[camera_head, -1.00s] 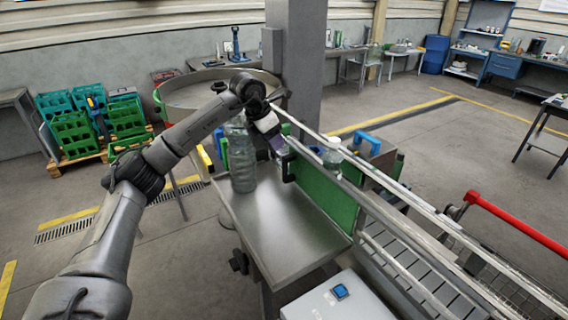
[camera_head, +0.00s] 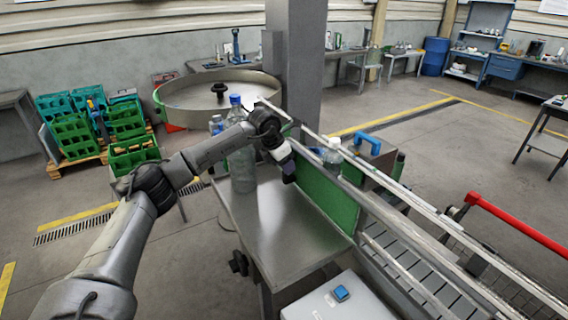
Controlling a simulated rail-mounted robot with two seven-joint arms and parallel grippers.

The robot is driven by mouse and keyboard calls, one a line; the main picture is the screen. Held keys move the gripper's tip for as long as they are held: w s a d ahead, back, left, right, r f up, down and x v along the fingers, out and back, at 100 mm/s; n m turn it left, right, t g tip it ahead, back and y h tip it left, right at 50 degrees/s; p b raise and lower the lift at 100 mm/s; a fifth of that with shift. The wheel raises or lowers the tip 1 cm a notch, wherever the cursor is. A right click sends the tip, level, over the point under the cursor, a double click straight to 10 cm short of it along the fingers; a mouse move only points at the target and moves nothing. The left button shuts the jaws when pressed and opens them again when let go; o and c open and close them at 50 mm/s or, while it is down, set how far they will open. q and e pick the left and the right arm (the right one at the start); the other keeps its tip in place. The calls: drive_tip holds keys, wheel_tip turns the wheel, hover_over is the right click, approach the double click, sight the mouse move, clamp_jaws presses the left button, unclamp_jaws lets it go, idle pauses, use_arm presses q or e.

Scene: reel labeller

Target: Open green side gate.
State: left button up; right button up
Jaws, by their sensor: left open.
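The green side gate (camera_head: 325,195) is a flat upright panel along the near side of the conveyor, beside the steel table. My left arm reaches in from the left, and my left gripper (camera_head: 288,174) is at the gate's left end, pointing down. It covers the spot of the gate's dark handle, so I cannot tell whether the fingers touch it. The gripper is open; its fingers are small and partly hidden. The gate stands in line with the conveyor rail. My right gripper is not in view.
A tall clear bottle (camera_head: 242,160) with a blue cap stands on the steel table (camera_head: 275,225), just left of my gripper, partly behind my arm. Another clear bottle (camera_head: 333,152) is on the conveyor behind the gate. A control box (camera_head: 340,300) with a blue button stands in front.

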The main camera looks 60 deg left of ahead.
use_arm(q)
drive_tip(key=shift+c, duration=0.5)
clamp_jaws()
